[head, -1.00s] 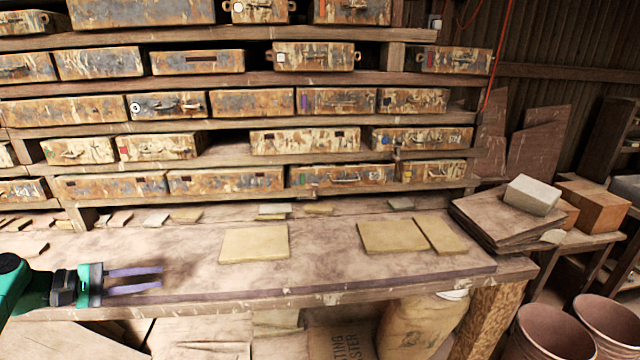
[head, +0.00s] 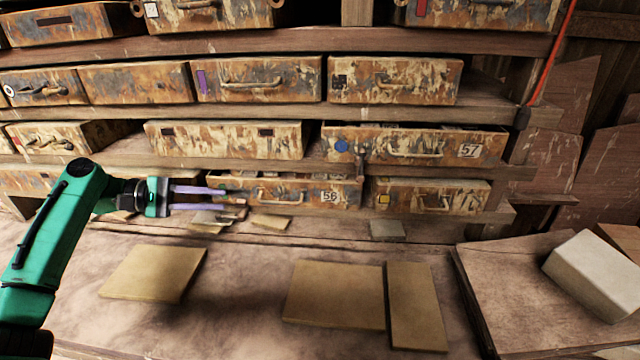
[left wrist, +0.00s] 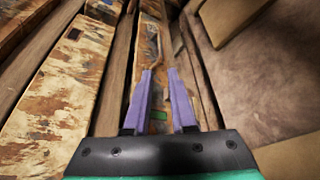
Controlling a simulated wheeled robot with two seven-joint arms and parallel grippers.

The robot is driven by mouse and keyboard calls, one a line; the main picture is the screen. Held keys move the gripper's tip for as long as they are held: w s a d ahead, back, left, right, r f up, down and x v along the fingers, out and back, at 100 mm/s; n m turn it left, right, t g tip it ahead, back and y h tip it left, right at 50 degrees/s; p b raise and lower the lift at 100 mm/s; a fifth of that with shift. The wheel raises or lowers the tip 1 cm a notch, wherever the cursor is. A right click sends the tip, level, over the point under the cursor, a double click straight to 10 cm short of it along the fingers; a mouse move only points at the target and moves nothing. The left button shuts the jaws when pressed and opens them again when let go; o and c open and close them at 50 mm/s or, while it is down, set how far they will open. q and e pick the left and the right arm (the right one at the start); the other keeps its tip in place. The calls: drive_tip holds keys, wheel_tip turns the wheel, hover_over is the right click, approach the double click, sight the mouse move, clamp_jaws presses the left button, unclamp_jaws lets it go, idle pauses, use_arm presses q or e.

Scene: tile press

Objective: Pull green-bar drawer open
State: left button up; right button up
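The green-bar drawer (head: 305,190) is a rusty, worn drawer with a metal handle and the label 56, in the lowest visible row of the rack. My left gripper (head: 232,196) points right, in front of this drawer's left end. Its two purple fingers are apart with nothing held between them, and they are left of the handle. The fingers partly cover the drawer's left end. In the left wrist view the drawer front (left wrist: 148,50) runs up beyond the fingertips (left wrist: 160,72), and the green bar (left wrist: 158,116) shows between the fingers. My right gripper is not in view.
A drawer with a blue dot and label 57 (head: 470,145) sits above right, and a yellow-marked drawer (head: 465,196) to the right. Flat tan tiles (head: 335,295) lie on the bench. A pale block (head: 595,272) rests on stacked boards at right. Small scraps lie below the drawer.

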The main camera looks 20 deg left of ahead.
sight(267, 203)
use_arm(q)
drive_tip(key=p+x, duration=0.2)
drive_tip(key=x, duration=0.4)
drive_tip(key=p+x, duration=0.2)
drive_tip(key=x, duration=0.4)
drive_tip(key=shift+s+d+r, duration=0.2)
drive_tip(key=shift+d, duration=0.05)
drive_tip(key=shift+w+d+f, duration=0.1)
drive_tip(key=shift+d+f, duration=0.05)
drive_tip(key=shift+d, duration=0.05)
drive_tip(key=shift+f, duration=0.1)
drive_tip(key=shift+d, duration=0.1)
clamp_jaws()
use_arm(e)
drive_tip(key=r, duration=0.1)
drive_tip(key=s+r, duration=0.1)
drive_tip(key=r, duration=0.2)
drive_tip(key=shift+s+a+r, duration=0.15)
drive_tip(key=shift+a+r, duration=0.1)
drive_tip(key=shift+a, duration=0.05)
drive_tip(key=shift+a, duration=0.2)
